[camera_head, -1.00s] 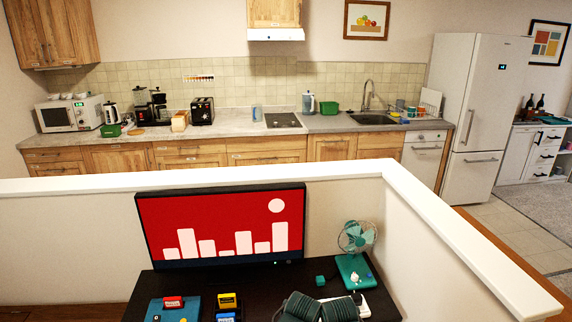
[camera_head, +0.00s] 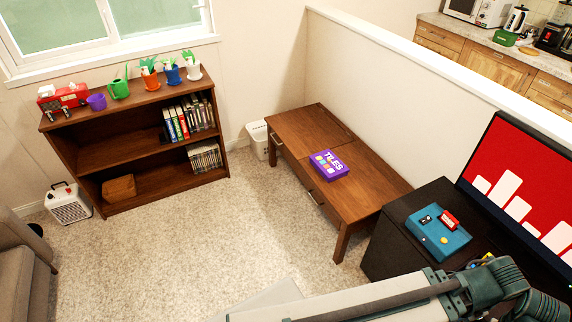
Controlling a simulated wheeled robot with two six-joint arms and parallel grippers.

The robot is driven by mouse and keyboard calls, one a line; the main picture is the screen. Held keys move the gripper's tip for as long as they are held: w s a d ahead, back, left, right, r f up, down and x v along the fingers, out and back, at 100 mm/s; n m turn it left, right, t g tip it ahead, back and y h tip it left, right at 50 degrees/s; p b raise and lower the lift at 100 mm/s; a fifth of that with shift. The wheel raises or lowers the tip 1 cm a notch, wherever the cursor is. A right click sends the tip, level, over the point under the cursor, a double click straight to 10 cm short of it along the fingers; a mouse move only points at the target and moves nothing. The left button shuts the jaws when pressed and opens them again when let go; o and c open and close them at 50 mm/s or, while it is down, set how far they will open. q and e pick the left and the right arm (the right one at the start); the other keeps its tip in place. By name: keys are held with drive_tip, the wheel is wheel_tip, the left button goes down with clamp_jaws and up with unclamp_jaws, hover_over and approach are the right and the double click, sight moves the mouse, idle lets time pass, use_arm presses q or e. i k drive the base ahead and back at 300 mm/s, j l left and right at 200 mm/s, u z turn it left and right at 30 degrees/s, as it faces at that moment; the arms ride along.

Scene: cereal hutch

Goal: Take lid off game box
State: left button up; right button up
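A purple game box (camera_head: 328,165) with "TILES" lettering lies on the brown wooden low table (camera_head: 370,187) against the half wall. Its top faces up, and I cannot make out a seam between lid and base. One of my arms crosses the bottom right of the view, in front of the black desk, well apart from the box. Neither gripper's fingertips can be seen.
A black desk (camera_head: 388,243) with a teal device (camera_head: 438,232) and a red-screened monitor (camera_head: 518,190) stands at the right. A brown bookshelf (camera_head: 120,150) with plants and books stands at the back left. A sofa (camera_head: 22,262) is at the left edge. The carpet (camera_head: 200,255) between is clear.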

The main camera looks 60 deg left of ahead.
sight(331, 166)
drive_tip(key=u, duration=1.65)
drive_tip(key=i+j+z, duration=0.4)
drive_tip(key=i, duration=0.25)
drive_tip(key=i+j+z, duration=0.35)
drive_tip(key=i, duration=0.3)
drive_tip(key=i+j+z, duration=0.4)
drive_tip(key=j, duration=0.3)
drive_tip(key=i, duration=0.1)
